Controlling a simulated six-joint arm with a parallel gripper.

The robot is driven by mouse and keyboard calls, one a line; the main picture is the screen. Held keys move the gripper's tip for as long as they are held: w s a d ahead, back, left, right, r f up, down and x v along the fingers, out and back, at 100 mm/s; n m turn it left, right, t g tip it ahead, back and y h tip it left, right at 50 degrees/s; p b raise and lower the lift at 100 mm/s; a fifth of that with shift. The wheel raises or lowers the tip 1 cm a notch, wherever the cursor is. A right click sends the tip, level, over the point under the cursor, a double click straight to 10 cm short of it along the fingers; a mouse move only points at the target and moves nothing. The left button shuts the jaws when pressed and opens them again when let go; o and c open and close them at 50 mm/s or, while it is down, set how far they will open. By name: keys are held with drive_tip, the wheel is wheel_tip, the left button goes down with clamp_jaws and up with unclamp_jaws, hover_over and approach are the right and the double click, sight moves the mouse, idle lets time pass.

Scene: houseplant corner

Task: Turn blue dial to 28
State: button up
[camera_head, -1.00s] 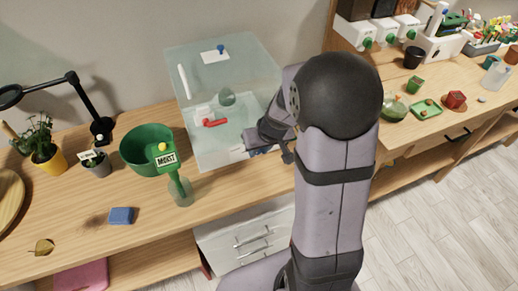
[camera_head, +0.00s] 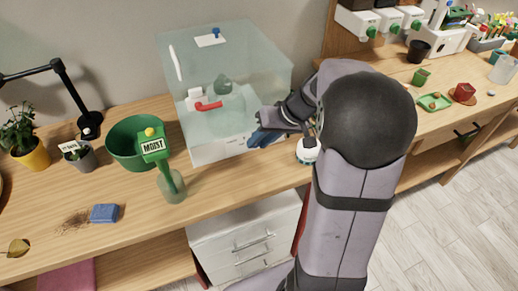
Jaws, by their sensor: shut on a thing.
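A clear glass-like case (camera_head: 235,60) stands on the wooden bench against the wall, on a white base (camera_head: 215,150). The blue dial (camera_head: 262,138) shows as a small blue patch at the right part of the base's front. My gripper (camera_head: 260,134) is at this blue patch and is shut on it. My gripper and wrist cover much of the dial. Its scale and pointer cannot be read from here.
A red-handled item (camera_head: 208,106) sits inside the case. Left of it are a green pot (camera_head: 134,143), a green "MOIST" gauge (camera_head: 153,146) and a blue sponge (camera_head: 103,213). A white round item (camera_head: 308,151) stands beside my arm on the right.

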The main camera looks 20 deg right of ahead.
drive_tip(key=shift+d+f+y+b, duration=0.3)
drive_tip(key=shift+y+b, duration=0.4)
drive_tip(key=shift+b, duration=0.05)
drive_tip(key=shift+d+r+m+y+b, duration=0.1)
drive_tip(key=shift+m+y+b, duration=0.3)
drive_tip(key=shift+y+b, duration=0.5)
drive_tip(key=shift+y, duration=0.3)
drive_tip(key=o, duration=1.1)
drive_tip(key=shift+c, duration=0.2)
drive_tip(key=v, duration=0.7)
drive_tip(key=shift+s, duration=0.2)
